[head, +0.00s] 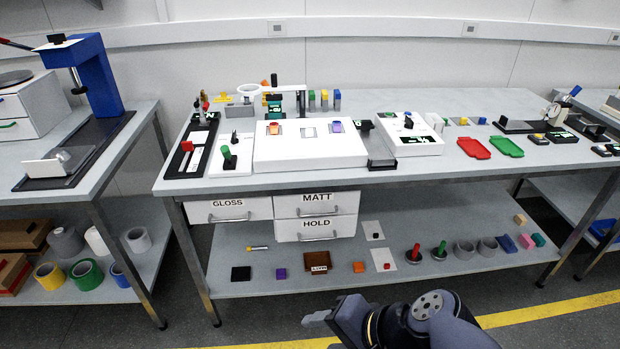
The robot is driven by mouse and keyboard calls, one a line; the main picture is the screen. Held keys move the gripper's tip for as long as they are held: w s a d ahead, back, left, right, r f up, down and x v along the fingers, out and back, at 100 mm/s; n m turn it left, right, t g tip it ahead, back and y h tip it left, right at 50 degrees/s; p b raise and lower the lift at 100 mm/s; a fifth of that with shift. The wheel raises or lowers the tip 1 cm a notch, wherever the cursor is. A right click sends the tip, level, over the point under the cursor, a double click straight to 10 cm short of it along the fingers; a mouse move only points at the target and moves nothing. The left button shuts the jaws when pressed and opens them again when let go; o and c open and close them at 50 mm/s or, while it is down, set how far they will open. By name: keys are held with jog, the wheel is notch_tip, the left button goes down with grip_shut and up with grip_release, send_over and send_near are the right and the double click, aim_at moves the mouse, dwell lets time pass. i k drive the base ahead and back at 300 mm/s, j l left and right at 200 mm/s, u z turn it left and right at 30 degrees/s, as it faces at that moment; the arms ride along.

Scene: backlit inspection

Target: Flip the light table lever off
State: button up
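The light table (265,154) is a white, bright box on the middle bench, with an orange, a clear and a purple square piece on its top. Just left of it, a white plate (218,169) carries a lever with a green knob (225,151). The lever's exact tilt is too small to tell. My gripper (314,319) is low at the bottom of the view, in front of the bench and well below its top. It points left and is far from the lever. Its fingers show side-on, so their opening cannot be told.
A black tray (184,170) with red parts lies left of the lever plate. A magnifier (248,90) and small coloured blocks stand behind the light table. A white instrument (412,147), red tray (473,148) and green tray (506,146) are to its right. Drawers (316,204) hang below the benchtop.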

aim_at(227, 154)
jog(key=i+j+u, duration=0.25)
jog(key=i+j, duration=0.5)
jog(key=i, duration=0.15)
